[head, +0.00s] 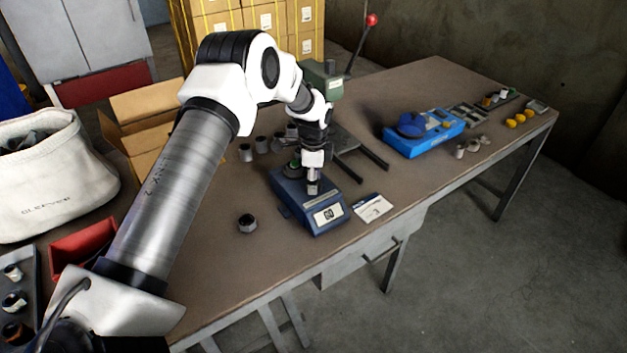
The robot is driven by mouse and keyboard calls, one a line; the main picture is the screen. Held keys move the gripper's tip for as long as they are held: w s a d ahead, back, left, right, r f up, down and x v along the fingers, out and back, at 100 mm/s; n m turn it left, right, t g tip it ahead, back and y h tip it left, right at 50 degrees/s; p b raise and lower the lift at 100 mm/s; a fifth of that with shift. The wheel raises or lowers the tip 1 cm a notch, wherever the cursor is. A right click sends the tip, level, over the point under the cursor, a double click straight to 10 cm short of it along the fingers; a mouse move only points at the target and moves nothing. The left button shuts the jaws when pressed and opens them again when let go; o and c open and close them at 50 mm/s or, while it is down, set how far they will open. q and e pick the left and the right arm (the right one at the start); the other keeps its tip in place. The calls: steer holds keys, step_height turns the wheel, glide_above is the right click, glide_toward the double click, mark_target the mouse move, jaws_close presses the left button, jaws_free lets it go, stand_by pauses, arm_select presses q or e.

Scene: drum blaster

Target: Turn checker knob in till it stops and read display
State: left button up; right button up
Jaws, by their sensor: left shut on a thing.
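The dark blue checker (290,205) sits on the bench, with a small light display (328,215) on its front face. Dark digits show on the display, but they are too small to read surely. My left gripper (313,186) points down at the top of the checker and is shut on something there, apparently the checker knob. The knob itself is hidden by the fingers. A small green part (294,166) shows behind the gripper at the checker's back. My right gripper is out of view.
A white card (372,208) lies right of the checker, and a dark hex piece (247,223) lies left. A green press with a red-knobbed lever (372,20) stands behind. The front bench strip is clear.

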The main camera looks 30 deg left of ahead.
arm_select(q)
steer(key=shift+s+f, duration=0.15)
steer(key=shift+f, duration=0.05)
steer(key=o, duration=1.2)
steer(key=shift+c, duration=0.2)
step_height(320, 180, up, 12)
